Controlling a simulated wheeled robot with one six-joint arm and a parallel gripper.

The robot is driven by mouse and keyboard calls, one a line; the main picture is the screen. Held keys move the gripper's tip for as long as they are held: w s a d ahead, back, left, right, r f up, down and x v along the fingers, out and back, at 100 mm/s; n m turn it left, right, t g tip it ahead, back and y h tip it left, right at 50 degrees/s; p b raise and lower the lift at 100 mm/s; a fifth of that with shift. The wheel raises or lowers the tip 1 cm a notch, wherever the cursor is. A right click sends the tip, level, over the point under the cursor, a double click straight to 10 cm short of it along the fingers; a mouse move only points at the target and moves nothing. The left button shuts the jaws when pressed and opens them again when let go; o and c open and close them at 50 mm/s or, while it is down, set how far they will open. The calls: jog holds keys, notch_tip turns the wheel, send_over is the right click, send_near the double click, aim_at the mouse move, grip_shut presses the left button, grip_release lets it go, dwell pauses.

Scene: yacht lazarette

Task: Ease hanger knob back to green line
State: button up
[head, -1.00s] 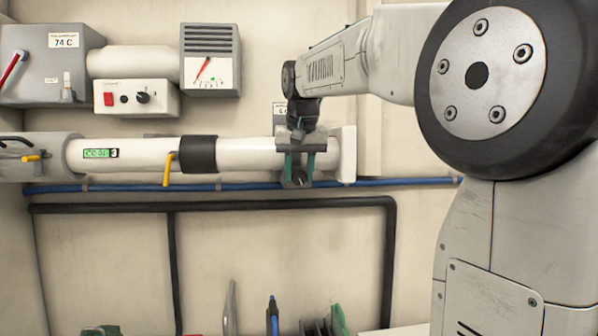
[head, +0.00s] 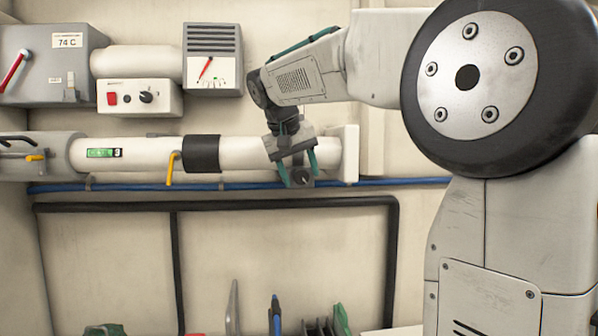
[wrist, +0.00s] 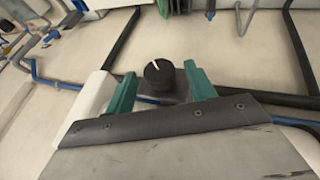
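The hanger knob (head: 301,177) is a small black dial under the right part of the white pipe, on a grey mount. In the wrist view the knob (wrist: 158,74) shows a white pointer line aimed up and slightly left. I cannot make out a green line beside it in either view. My gripper (wrist: 160,80) has two teal fingers, apart, one on each side of the knob with gaps visible. In the head view my gripper (head: 299,174) is tilted in front of the pipe, fingers pointing down; whether the fingertips reach the knob's depth is unclear.
The white pipe (head: 240,152) carries a black sleeve (head: 201,154), a yellow lever (head: 171,168) and a small green display (head: 103,153). A blue line (head: 230,187) runs below. Above left are a red-switch box (head: 139,98) and a gauge (head: 212,70).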

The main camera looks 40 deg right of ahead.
jog(key=v, duration=0.7)
jog(key=shift+a+r, duration=0.15)
jog(key=shift+r, duration=0.2)
jog(key=shift+s, duration=0.1)
jog(key=s+a+f+n+y, duration=0.2)
jog(key=a+f, duration=0.1)
jog(key=f, duration=0.6)
jog(key=s+a+f+n+y, duration=0.1)
jog(key=s+a+f, duration=0.4)
jog(key=s+f, duration=0.6)
jog(key=s+a+f+n+y, duration=0.2)
jog(key=s+a+f, duration=0.4)
jog(key=s+f, duration=0.6)
jog(key=shift+s+g+y, duration=0.3)
jog(key=shift+s, duration=0.8)
